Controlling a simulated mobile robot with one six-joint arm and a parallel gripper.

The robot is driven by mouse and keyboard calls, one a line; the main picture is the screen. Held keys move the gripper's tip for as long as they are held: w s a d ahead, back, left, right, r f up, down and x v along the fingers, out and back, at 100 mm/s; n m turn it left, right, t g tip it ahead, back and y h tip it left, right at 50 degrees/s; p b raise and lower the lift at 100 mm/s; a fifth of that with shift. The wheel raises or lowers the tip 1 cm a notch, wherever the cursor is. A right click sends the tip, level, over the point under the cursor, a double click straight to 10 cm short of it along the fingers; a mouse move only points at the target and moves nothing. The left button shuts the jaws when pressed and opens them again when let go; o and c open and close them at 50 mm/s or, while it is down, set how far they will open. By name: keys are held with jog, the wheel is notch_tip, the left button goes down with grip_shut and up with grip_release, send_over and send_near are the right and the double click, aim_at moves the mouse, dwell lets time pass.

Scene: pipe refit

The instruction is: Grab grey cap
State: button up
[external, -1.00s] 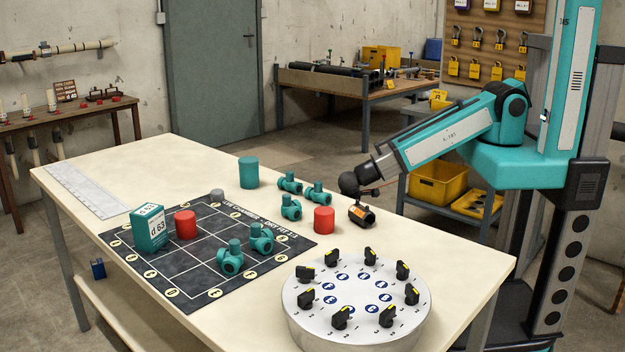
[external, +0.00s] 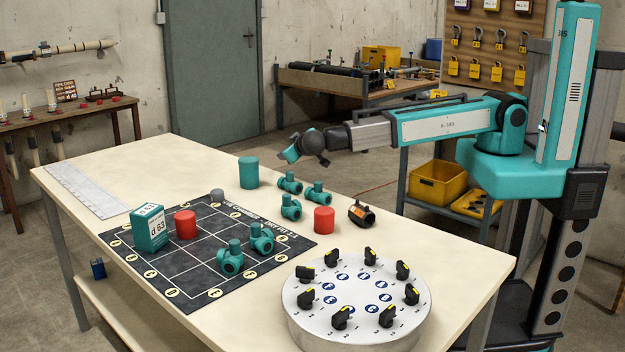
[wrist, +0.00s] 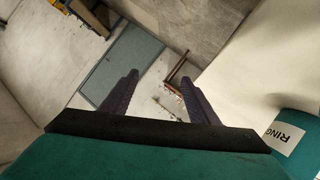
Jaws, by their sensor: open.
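The grey cap (external: 217,195) is a small, short cylinder at the back edge of the black gridded mat (external: 190,280), between the red cylinder and the tall teal cylinder. My gripper (external: 288,155) is in the air above the far side of the table, to the right of and higher than the cap. In the wrist view my gripper's two dark fingers (wrist: 155,95) stand apart with nothing between them. The grey cap cannot be made out in the wrist view.
A tall teal cylinder (external: 248,172), a red cylinder (external: 185,224) and a teal box (external: 148,228) stand near the cap. Teal valve fittings (external: 290,183), another red cylinder (external: 324,219) and an orange-black part (external: 361,214) lie to the right. A round dial plate (external: 355,310) is in front.

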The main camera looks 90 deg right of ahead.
jog(key=w+a+r+m+t+y+b, duration=0.1)
jog(key=w+a+r+t+b, duration=0.25)
jog(key=a, duration=0.65)
jog(key=w+a+r+t, duration=0.2)
jog(key=w+a+r, duration=0.3)
jog(key=a, duration=0.4)
jog(key=a+f+y, duration=0.1)
jog(key=a+f, duration=0.2)
jog(key=a, duration=0.2)
jog(key=w+a+f+y+b, duration=0.1)
jog(key=a+f, duration=0.2)
jog(key=a, duration=0.2)
jog(key=a+f+y, duration=0.1)
jog(key=a+f, duration=0.1)
jog(key=a, duration=0.3)
jog(key=shift+w+a+f+n+t+b, duration=0.25)
jog(key=shift+w+a+f+n+b, duration=0.05)
jog(key=shift+a+f+b, duration=0.1)
jog(key=shift+d, duration=0.1)
jog(key=p, duration=0.2)
send_near(222, 195)
jog(key=shift+x, duration=2.15)
jog(key=shift+s+d, duration=0.1)
jog(key=shift+d, duration=0.1)
